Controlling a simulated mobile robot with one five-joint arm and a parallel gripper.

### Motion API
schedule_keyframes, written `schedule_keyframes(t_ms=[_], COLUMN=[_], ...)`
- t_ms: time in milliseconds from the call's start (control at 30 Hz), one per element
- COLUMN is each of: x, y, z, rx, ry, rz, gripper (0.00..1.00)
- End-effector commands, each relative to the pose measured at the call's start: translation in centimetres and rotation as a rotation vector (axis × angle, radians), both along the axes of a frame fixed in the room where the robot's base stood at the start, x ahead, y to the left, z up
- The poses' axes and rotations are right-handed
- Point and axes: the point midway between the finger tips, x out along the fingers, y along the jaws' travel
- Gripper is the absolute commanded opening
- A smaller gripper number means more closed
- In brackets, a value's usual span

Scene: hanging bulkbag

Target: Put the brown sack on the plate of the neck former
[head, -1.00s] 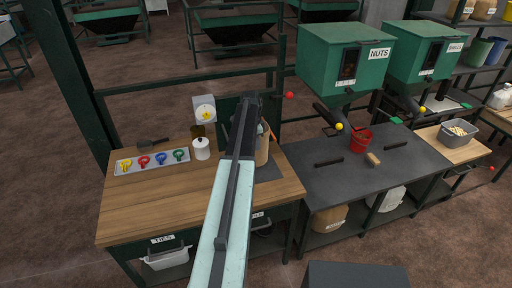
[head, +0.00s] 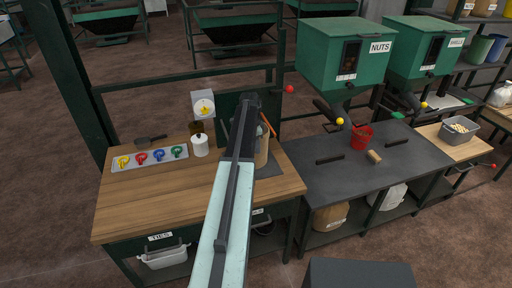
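A tan-brown sack (head: 262,152) stands upright at the right end of the wooden bench, partly hidden behind my arm. A dark flat plate (head: 272,172) shows at its base; I cannot tell whether the sack rests on it. A dark green upright panel (head: 226,104) with an orange bar (head: 268,119) rises behind, apparently the neck former. My gripper (head: 256,98) is at the far end of my arm, above and beside the sack's top. Its fingers are too dark and hidden to tell whether they are open or touch the sack.
The wooden bench (head: 150,210) holds a tray of coloured ties (head: 150,157), a white pot (head: 200,145) and a dial box (head: 204,105). Right of it, a grey table (head: 310,180) carries a red bucket (head: 362,137) under the NUTS hopper (head: 340,55). The front of the bench is clear.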

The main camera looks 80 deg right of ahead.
Motion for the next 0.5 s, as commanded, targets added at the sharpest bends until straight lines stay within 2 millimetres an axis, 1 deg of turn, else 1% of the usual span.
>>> schedule_keyframes(t_ms=[167,267,367,500], x=[0.0,0.1,0.1,0.4], y=[0.0,0.0,0.1,0.2], z=[0.0,0.4,1.4,3.8], rx=[0.0,0.0,0.0,0.0], ry=[0.0,0.0,0.0,0.0], rz=[0.0,0.001,0.001,0.002], gripper=[0.27,0.27,0.27,0.27])
